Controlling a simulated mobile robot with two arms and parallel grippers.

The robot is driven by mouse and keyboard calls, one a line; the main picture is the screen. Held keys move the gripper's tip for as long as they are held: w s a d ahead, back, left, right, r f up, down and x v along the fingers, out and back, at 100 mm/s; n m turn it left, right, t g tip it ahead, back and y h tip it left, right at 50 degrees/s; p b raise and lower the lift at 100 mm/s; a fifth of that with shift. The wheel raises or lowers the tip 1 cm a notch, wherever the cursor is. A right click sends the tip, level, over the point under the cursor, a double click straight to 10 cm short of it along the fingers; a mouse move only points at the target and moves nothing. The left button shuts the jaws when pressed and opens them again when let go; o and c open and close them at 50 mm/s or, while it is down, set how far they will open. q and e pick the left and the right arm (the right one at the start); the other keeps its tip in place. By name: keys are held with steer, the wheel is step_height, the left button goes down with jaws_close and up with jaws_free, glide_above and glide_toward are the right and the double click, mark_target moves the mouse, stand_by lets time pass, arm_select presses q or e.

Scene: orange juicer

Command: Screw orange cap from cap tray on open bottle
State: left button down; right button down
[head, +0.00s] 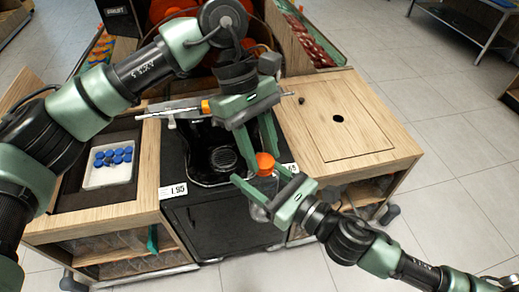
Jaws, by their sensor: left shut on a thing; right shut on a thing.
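An orange cap (265,160) is between the fingers of my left gripper (261,157), which reaches down from above and is shut on it. A clear bottle (264,187) is directly below the cap, held roughly upright by my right gripper (257,176), which comes from the lower right. The cap sits at the bottle's mouth; I cannot tell whether the threads are engaged. The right fingers partly hide the bottle. A white cap tray (106,180) on the left counter holds several blue caps (110,157); no orange cap shows in it.
The bottle is in front of the juicer's dark bay with a round drain (223,158). Price labels (173,190) line the front edge. Open tiled floor (450,130) lies to the right.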

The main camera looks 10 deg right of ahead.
arm_select(q)
steer(key=m, duration=0.1)
steer(key=m+y, duration=0.1)
steer(key=m, duration=0.2)
steer(key=shift+d+g+y, duration=0.3)
steer(key=shift+g+y, duration=0.1)
steer(key=m+y, duration=0.1)
steer(key=m, duration=0.2)
steer(key=m+y, duration=0.1)
steer(key=m, duration=0.2)
steer(key=shift+d+r+m+y, duration=0.1)
steer(key=shift+d+m+y, duration=0.05)
steer(key=shift+m+y, duration=0.25)
steer(key=m+t+y, duration=0.1)
steer(key=m, duration=0.3)
steer(key=shift+d, duration=0.1)
steer(key=m, duration=0.2)
steer(key=m+t+y, duration=0.1)
steer(key=m, duration=0.1)
steer(key=shift+s+t, duration=0.15)
steer(key=shift+t, duration=0.15)
steer(key=c, duration=0.9)
jaws_free()
steer(key=shift+c, duration=0.2)
steer(key=shift+r, duration=2.15)
